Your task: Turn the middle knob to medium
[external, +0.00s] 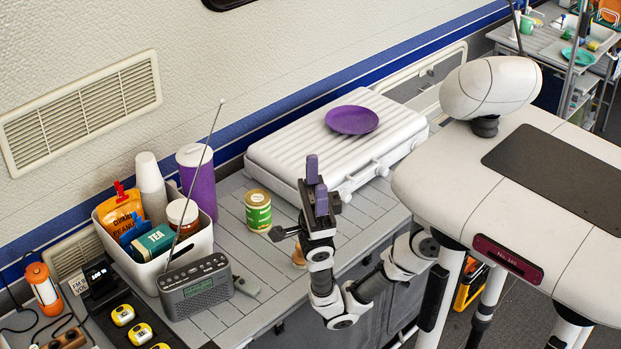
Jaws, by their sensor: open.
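My gripper (317,186) points upward in front of the white ribbed case (285,150), its two purple-grey fingers apart with nothing between them. The case is closed and may be a lidded stove; small white fittings (381,168) show along its front edge. My gripper and arm hide part of that front. I cannot make out a clear row of three knobs or a knob setting. Several yellow rounded pieces (139,334) sit on a dark unit at the lower left, well away from my gripper; I cannot tell whether they are knobs.
A purple plate (352,120) lies on the case. A green can (258,210), a grey radio (195,287) with a raised antenna, a white bin (150,262) of groceries and a purple canister (198,180) stand left of my gripper. Slatted counter (235,318) is bare at the front.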

